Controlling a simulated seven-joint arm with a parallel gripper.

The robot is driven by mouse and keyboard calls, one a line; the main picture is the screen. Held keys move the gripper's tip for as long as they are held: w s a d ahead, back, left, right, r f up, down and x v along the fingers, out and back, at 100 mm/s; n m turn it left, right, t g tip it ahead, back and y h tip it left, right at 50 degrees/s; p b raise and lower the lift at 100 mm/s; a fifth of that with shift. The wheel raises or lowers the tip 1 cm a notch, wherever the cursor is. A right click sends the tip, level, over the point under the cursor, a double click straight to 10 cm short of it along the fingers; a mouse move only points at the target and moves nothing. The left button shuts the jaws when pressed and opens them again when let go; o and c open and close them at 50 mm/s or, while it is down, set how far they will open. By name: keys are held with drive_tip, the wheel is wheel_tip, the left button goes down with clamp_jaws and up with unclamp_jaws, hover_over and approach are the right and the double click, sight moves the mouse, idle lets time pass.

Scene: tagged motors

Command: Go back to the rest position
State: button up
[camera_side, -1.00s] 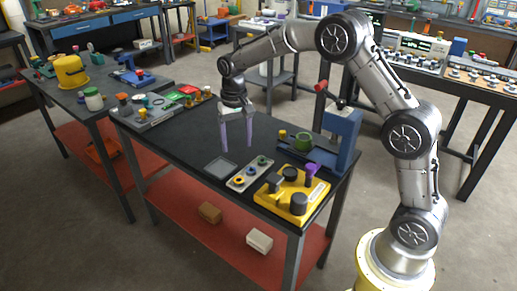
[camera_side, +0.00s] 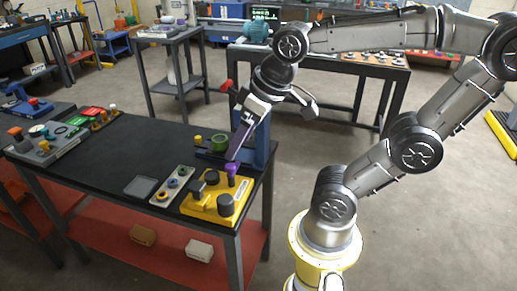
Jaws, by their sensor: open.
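My gripper (camera_side: 238,145) hangs tilted over the right end of the black workbench (camera_side: 110,165), in front of the blue press frame (camera_side: 261,143). Its lavender fingers point down and left, seen nearly edge-on, so the gap between them is hard to see. It is open, and I see nothing held. In the picture the fingertips come just above the purple-topped part (camera_side: 232,171) on the yellow block (camera_side: 208,208); whether they touch it I cannot tell.
A green part (camera_side: 219,142) sits by the press frame. A grey strip with round parts (camera_side: 172,186) and a dark square pad (camera_side: 141,187) lie on the bench. A grey fixture tray (camera_side: 45,147) is at left. A second table (camera_side: 330,62) stands behind my arm.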

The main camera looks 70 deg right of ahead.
drive_tip(key=shift+n+t, duration=0.3)
drive_tip(key=shift+n, duration=0.1)
drive_tip(key=s, duration=0.1)
drive_tip(key=s+f, duration=0.1)
drive_tip(key=s, duration=0.1)
drive_tip(key=shift+s+a+f, duration=0.1)
drive_tip(key=shift+s+f, duration=0.25)
drive_tip(key=shift+s, duration=0.05)
idle(0.6)
